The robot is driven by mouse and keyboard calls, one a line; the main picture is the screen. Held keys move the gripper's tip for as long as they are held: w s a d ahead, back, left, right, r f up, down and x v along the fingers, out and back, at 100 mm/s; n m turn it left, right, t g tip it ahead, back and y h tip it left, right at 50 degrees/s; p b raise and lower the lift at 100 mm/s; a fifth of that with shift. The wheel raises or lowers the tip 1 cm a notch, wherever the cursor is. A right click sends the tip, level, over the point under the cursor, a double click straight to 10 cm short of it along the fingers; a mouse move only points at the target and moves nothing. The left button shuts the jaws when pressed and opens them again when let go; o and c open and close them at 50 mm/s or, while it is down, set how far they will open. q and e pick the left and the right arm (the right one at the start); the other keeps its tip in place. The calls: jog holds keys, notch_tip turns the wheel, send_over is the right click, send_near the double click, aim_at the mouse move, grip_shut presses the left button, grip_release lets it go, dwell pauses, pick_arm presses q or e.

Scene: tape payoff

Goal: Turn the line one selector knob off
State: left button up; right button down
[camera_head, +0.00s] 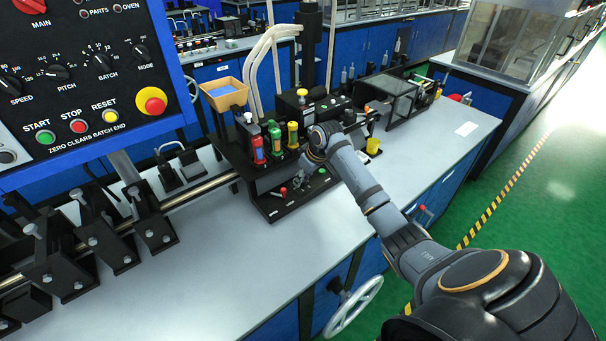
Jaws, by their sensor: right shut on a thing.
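My right arm reaches in from the lower right. Its gripper (308,165) is at the front of the black station (270,200) on the grey bench. The gripper is shut at the station's face, and the line one selector knob in its grasp is hidden behind the gripper and wrist. I cannot read which way the knob points. My left gripper is not in view.
Red, green and yellow bottles (275,140) stand on the station just left of my wrist. A yellow cup (373,146) is to its right. A blue control panel (80,85) fills the upper left. Black clamps (105,235) line the left bench. The front bench top is clear.

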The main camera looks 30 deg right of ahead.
jog(key=m+p, duration=0.2)
jog(key=p, duration=0.1)
jog(key=m+h+p, duration=0.1)
jog(key=m+p, duration=0.1)
jog(key=p, duration=0.1)
jog(key=m+h+p, duration=0.1)
jog(key=m+p, duration=0.1)
jog(key=p, duration=0.1)
jog(key=shift+a+r, duration=0.25)
jog(key=shift+r, duration=0.1)
jog(key=shift+f+m+h+p, duration=0.15)
jog(key=shift+m+h+p, duration=0.35)
jog(key=shift+m+p, duration=0.6)
jog(key=shift+w+f+m+g+h+p, duration=0.1)
jog(key=shift+m+g+h+p, duration=0.3)
jog(key=shift+m, duration=0.9)
jog(key=c, duration=1)
grip_release()
jog(key=shift+f, duration=0.1)
jog(key=v, duration=1.2)
jog(key=shift+a, duration=0.1)
